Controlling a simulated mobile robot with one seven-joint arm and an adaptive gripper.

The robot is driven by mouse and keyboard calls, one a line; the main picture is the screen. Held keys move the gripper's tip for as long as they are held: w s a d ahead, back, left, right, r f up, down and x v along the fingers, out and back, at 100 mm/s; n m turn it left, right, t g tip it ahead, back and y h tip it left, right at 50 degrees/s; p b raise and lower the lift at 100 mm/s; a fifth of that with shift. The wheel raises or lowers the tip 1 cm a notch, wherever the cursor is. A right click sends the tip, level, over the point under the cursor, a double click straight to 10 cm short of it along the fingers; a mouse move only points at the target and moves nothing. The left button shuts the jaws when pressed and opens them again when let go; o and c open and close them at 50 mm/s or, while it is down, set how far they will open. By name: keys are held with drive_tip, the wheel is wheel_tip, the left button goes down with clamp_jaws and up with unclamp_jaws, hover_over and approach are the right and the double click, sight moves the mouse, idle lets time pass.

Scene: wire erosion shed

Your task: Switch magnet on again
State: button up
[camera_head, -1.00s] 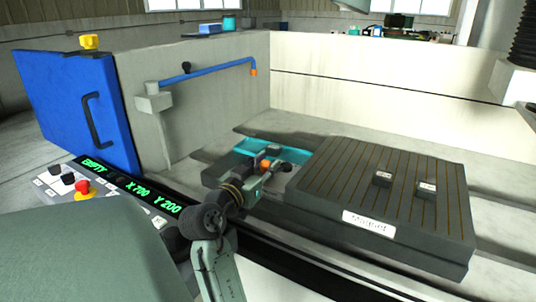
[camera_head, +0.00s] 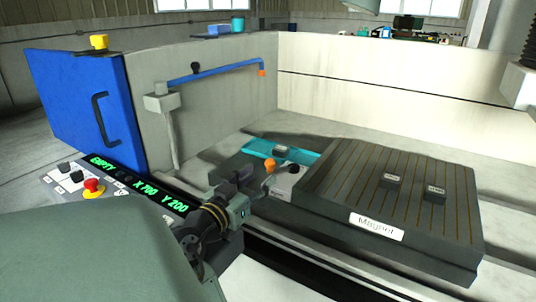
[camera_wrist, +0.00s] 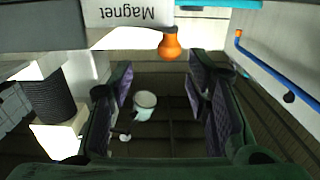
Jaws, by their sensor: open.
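The magnet (camera_head: 345,205) is a dark ribbed block with a white "Magnet" label (camera_head: 377,226) on its front. An orange knob (camera_head: 268,166) sits by its left end; in the wrist view the knob (camera_wrist: 170,46) appears beside the upside-down label (camera_wrist: 125,13). My gripper (camera_head: 240,208) is in front of and lower left of the knob, apart from it. In the wrist view my gripper (camera_wrist: 160,85) has its purple-padded fingers spread with nothing between them. The knob lies beyond the fingertips there, toward the top of the picture.
Two small labelled blocks (camera_head: 391,181) (camera_head: 434,192) lie on the magnet; another (camera_head: 281,150) is by the teal tray (camera_head: 305,157). A control panel (camera_head: 70,180) with a red button (camera_head: 93,188) stands left. A blue door (camera_head: 75,110) and blue pipe (camera_head: 225,69) are behind.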

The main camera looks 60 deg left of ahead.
drive_tip(key=shift+v, duration=2.25)
